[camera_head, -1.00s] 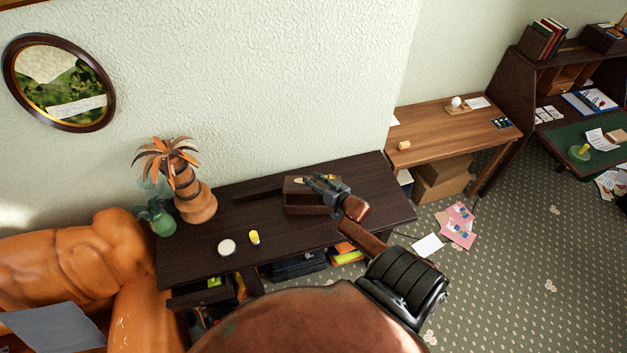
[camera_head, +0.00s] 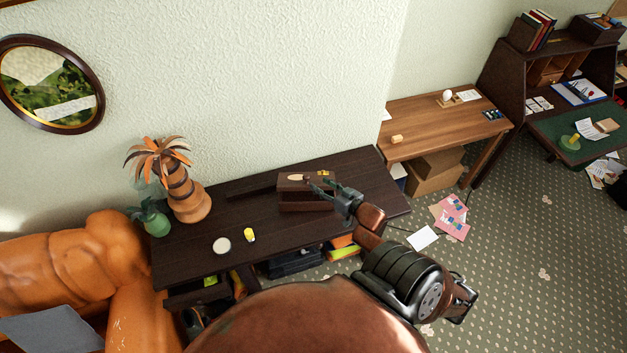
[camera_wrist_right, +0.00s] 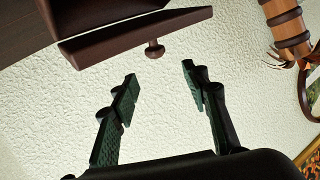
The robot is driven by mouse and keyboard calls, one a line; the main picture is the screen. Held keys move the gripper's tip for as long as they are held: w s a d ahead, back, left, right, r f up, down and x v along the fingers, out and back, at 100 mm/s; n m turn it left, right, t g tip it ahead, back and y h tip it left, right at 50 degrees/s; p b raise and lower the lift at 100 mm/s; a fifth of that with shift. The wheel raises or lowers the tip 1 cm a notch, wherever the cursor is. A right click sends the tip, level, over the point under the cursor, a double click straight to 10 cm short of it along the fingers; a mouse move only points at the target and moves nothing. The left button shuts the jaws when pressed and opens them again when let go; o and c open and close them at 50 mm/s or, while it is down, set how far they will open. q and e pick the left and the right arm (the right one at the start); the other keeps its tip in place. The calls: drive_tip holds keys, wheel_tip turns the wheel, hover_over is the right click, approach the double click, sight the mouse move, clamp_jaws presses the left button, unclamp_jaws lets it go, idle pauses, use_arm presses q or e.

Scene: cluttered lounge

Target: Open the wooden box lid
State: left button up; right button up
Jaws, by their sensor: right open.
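The dark wooden box (camera_head: 306,203) stands on the dark table, with a small tan item and a small yellow item at its top. My right gripper (camera_head: 326,186) is at the box's upper right part, its fingers partly hard to make out there. In the right wrist view the box (camera_wrist_right: 140,33) fills the upper left and shows a small round knob (camera_wrist_right: 155,50). My right gripper (camera_wrist_right: 160,85) is open and empty there, with the knob just beyond the fingertips and apart from them. I cannot tell whether the lid is raised. My left gripper is out of view.
The dark table (camera_head: 200,258) also holds a white round thing (camera_head: 222,246), a small yellow thing (camera_head: 249,235), a palm-like ornament (camera_head: 188,195) and a green vase (camera_head: 155,220). An orange sofa (camera_head: 75,260) is at left. A lighter wooden table (camera_head: 430,125) stands at right.

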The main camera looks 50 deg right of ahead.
drive_tip(key=v, duration=0.2)
drive_tip(key=shift+s+r, duration=0.1)
drive_tip(key=shift+s, duration=0.15)
drive_tip(key=shift+c, duration=0.6)
